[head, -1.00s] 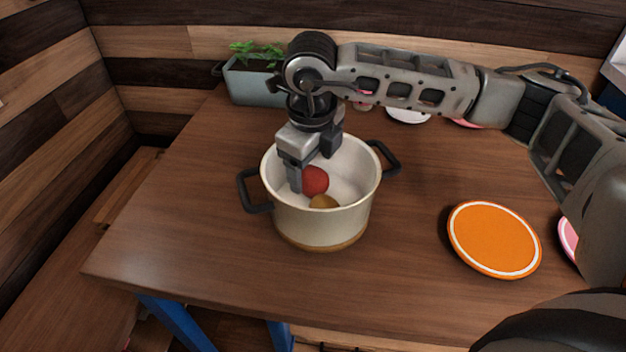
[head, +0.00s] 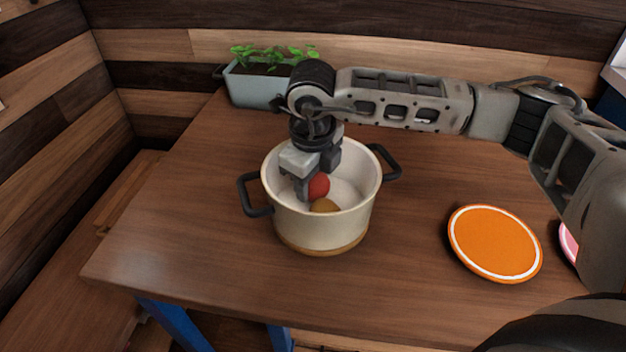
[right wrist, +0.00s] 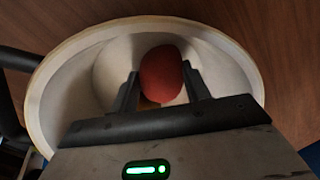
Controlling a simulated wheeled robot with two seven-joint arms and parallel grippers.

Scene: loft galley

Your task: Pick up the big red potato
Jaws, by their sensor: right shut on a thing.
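The big red potato (head: 319,186) is inside the cream pot (head: 322,229). In the right wrist view the red potato (right wrist: 161,75) sits between the two fingers of my right gripper (right wrist: 160,88). My right gripper (head: 311,186) reaches down into the pot from above and is shut on the potato. In the head view the near finger and the gripper body hide part of the potato. A smaller brown potato (head: 324,206) lies in the pot in front of the red one. My left gripper is not in view.
The pot has dark handles on both sides and stands on a wooden table (head: 180,240). An orange plate (head: 495,243) lies to the right, with a pink plate (head: 569,243) partly hidden behind my arm. A planter (head: 256,85) stands at the back left. The table's left side is clear.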

